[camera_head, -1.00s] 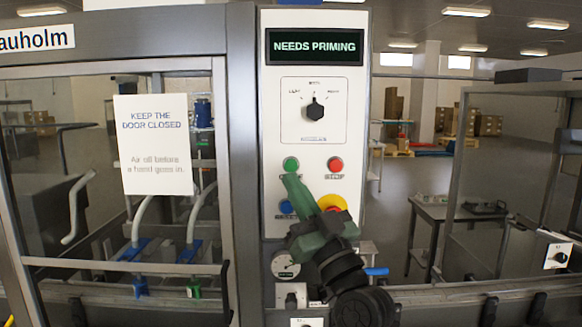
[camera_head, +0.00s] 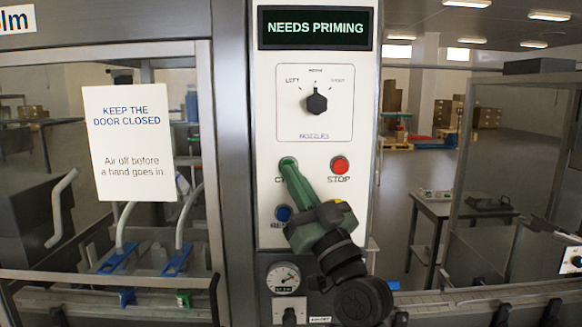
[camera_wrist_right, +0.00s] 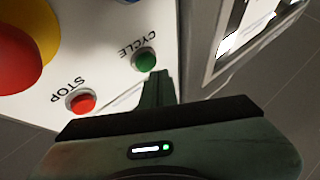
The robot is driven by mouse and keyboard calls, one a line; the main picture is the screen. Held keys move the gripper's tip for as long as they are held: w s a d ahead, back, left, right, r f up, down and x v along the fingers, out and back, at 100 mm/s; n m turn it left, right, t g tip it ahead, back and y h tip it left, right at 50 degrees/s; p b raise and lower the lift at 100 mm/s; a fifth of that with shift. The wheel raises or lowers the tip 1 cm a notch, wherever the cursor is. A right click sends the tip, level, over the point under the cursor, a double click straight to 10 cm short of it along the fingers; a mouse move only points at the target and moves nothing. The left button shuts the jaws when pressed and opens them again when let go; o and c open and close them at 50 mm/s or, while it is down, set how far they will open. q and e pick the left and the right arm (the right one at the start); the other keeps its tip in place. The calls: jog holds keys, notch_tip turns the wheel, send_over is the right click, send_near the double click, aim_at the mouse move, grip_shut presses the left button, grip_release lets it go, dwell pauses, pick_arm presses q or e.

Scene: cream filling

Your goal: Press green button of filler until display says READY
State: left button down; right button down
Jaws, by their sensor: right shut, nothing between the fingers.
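The filler's control panel (camera_head: 265,110) stands upright in the middle of the head view. Its display (camera_head: 315,28) reads NEEDS PRIMING. The green button, labelled CYCLE in the right wrist view (camera_wrist_right: 145,60), is mostly hidden behind my gripper in the head view. My right gripper (camera_head: 291,168) is shut and empty, its fingertips over the green button in the head view. In the right wrist view its fingertips (camera_wrist_right: 158,76) are right beside the button's lower edge; I cannot tell whether they touch it. My left gripper is not in view.
A red STOP button (camera_head: 339,165) is right of the green one; a blue button (camera_head: 283,213) is below. A yellow-and-red knob (camera_wrist_right: 25,45) is near STOP. A black selector (camera_head: 316,103) sits above. A glass door with a notice (camera_head: 130,140) is at left.

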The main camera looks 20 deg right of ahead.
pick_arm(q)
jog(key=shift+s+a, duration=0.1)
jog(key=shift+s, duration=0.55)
pick_arm(e)
jog(key=shift+a, duration=0.3)
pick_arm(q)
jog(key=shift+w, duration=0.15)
pick_arm(e)
jog(key=shift+d, duration=0.15)
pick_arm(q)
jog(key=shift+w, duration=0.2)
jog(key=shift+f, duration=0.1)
pick_arm(e)
jog(key=shift+w, duration=0.1)
dwell(0.4)
jog(key=shift+w, duration=0.3)
